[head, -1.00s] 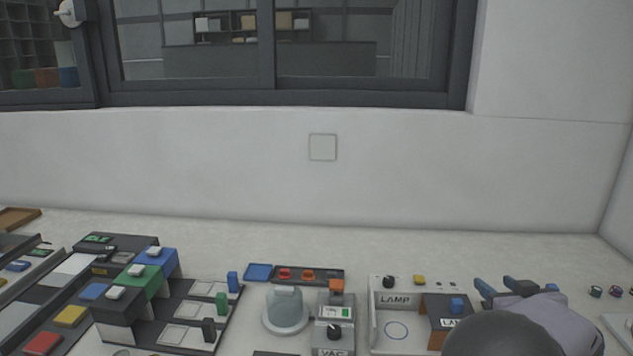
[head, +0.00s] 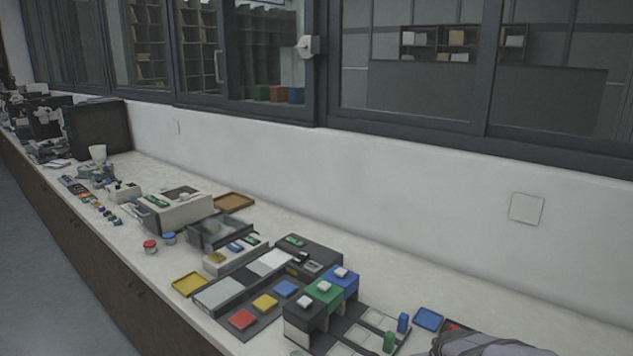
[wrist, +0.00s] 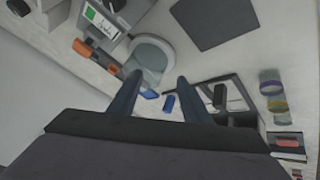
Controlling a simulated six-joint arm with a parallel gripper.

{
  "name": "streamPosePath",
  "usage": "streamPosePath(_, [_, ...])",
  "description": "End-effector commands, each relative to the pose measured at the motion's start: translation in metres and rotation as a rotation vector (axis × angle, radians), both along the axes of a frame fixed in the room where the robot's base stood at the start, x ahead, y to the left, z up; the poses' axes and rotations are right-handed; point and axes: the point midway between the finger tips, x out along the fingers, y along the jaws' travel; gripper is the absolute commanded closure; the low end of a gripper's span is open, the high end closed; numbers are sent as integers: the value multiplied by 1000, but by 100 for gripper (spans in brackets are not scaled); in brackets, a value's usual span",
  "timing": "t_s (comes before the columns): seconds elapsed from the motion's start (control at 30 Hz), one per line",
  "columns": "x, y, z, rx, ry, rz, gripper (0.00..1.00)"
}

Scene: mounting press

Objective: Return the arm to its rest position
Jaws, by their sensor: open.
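My gripper (wrist: 158,88) shows in the wrist view with its two dark fingers spread apart and nothing between them. It hangs above the bench, with the glass dome on its pale round base (wrist: 150,55) just beyond the fingertips. A blue block (wrist: 168,103) shows between the fingers, farther down on the bench. In the head view only a grey part of my arm shows at the lower right edge, and the fingers are not clear there.
A dark tray with red, yellow and blue pads (head: 262,325) lies beside the black, green and blue blocks (head: 324,291). A blue tray (head: 429,318) is near my arm. A brown tray (head: 235,201) lies near the wall. Bare bench lies along the wall.

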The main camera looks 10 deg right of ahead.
Motion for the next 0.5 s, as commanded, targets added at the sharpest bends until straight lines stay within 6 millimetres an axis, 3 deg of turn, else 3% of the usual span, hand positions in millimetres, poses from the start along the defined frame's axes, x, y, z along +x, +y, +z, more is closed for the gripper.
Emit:
streamPosePath(0.03, [-17,28,-1,42,72,13,56])
streamPosePath(0.2, [-86,99,-23,166,314,39,56])
streamPosePath(0.4, [-145,147,-30,253,500,69,56])
streamPosePath(0.5, [-160,158,-31,273,544,76,56])
